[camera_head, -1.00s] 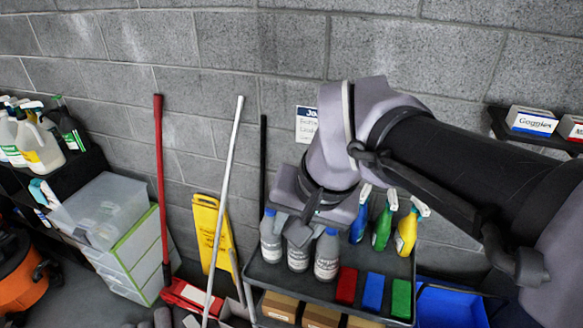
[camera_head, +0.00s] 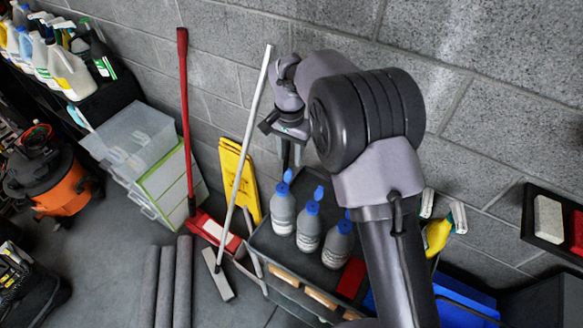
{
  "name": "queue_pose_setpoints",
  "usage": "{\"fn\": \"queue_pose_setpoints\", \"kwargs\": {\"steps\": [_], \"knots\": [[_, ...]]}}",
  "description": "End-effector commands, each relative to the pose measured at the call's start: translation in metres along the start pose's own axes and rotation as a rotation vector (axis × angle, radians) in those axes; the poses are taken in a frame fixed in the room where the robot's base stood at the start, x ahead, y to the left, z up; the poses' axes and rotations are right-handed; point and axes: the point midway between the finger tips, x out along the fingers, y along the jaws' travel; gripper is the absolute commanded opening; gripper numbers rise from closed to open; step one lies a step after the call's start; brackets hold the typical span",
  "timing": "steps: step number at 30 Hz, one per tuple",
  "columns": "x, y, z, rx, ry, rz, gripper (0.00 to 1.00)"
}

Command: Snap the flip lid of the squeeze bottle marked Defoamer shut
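Three grey squeeze bottles with blue caps stand in a row on the dark cart's top (camera_head: 268,241): the left bottle (camera_head: 283,211), the middle bottle (camera_head: 308,231) and the right bottle (camera_head: 337,247). Blue lid parts stick up from the left and middle caps, as if flipped open. The right cap is partly behind my arm, so its lid is unclear. Their labels are too small to read, so I cannot tell which is Defoamer. My gripper (camera_head: 291,158) points down near the left bottle's cap, apparently just behind it. Its finger gap is too small to judge.
A red block (camera_head: 351,278) lies right of the bottles. My arm hides much of the cart's right side; a yellow spray bottle (camera_head: 437,235) shows beyond it. A white-handled mop (camera_head: 246,150) leans close left of my gripper. The block wall is behind.

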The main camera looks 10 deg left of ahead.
Motion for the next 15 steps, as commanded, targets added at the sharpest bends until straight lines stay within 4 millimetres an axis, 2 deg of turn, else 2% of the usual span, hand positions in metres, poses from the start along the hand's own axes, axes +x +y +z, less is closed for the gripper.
{"fn": "queue_pose_setpoints", "kwargs": {"steps": [3, 6, 10, 15], "knots": [[0.029, 0.001, 0.0, 0.0, -0.002, 0.002, 0.36], [0.047, 0.0, 0.0, -0.001, -0.001, 0.001, 0.36], [0.062, 0.0, 0.0, 0.0, 0.0, 0.0, 0.36], [0.068, 0.0, 0.0, 0.0, 0.001, -0.001, 0.36]]}}
